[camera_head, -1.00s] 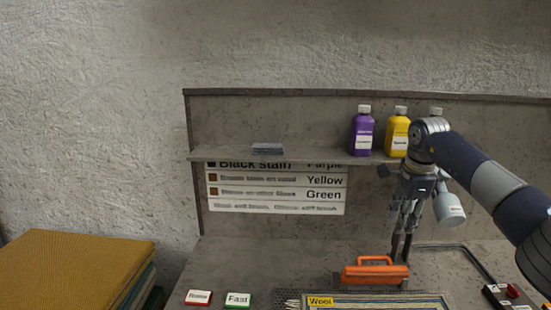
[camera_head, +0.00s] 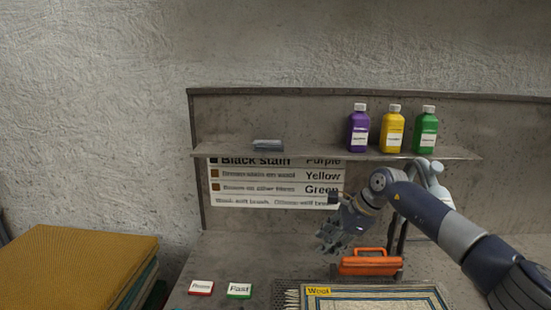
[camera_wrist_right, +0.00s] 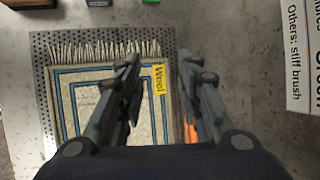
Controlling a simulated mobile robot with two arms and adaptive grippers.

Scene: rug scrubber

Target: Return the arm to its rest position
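My right gripper (camera_head: 338,235) hangs in front of the sign board, above and left of the orange-handled tool (camera_head: 370,265). In the right wrist view its two fingers (camera_wrist_right: 157,60) are apart with nothing between them. They point down over the bench and the rug piece. My right arm comes in from the right, bent at the joint in front of the shelf edge. The orange tool stands on the bench behind the rug sample; in the wrist view it is mostly hidden behind a finger. My left gripper is not in view.
A shelf (camera_head: 230,152) holds purple (camera_head: 358,130), yellow (camera_head: 393,130) and green (camera_head: 425,132) bottles. A rug (camera_head: 375,301) labelled Wool lies on the bench. Red-edged (camera_head: 201,288) and green-edged (camera_head: 239,290) label blocks sit left. A mustard stack (camera_head: 75,268) stands far left.

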